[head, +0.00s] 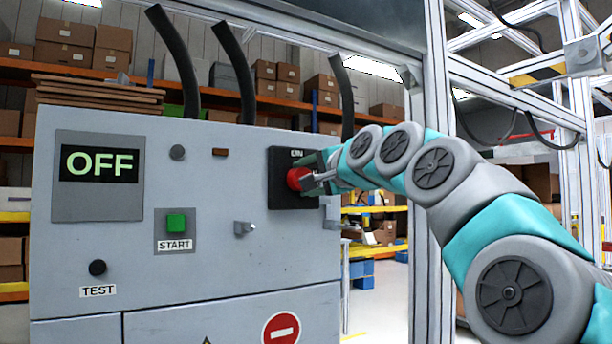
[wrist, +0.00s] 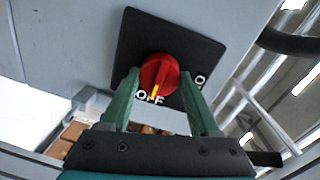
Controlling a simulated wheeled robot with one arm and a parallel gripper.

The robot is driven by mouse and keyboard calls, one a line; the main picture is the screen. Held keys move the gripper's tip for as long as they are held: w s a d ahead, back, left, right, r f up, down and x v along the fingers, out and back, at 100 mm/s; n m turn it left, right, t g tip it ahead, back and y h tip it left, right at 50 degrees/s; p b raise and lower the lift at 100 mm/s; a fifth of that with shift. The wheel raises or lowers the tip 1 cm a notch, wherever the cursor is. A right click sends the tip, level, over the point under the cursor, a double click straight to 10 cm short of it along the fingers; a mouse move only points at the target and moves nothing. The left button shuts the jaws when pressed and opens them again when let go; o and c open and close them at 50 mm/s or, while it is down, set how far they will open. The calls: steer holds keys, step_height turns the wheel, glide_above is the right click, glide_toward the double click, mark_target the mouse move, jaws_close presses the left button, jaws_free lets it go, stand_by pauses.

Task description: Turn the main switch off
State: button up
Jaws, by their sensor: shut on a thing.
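The main switch is a red round knob (head: 298,178) on a black square plate (head: 283,197) at the upper right of the grey cabinet. In the wrist view the red knob (wrist: 159,75) has a yellow mark that points at the word OFF on the black plate (wrist: 140,30). The display (head: 98,164) on the cabinet reads OFF. My gripper (head: 312,178) is at the knob, with one green finger on each side of it. It also shows in the wrist view (wrist: 162,90), shut on the knob. The fingers hide part of the knob in the head view.
The cabinet front (head: 220,270) also bears a green START button (head: 176,222), a black TEST button (head: 97,267) and a small latch (head: 243,228). A metal frame post (head: 428,250) stands right of the cabinet, behind my arm. Black cables rise from the cabinet top.

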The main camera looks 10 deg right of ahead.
stand_by(0.3)
steer(key=o, duration=1.4)
steer(key=b+v, duration=0.1)
steer(key=v, duration=0.6)
steer(key=shift+s+d, duration=0.15)
steer(key=shift+s, duration=0.25)
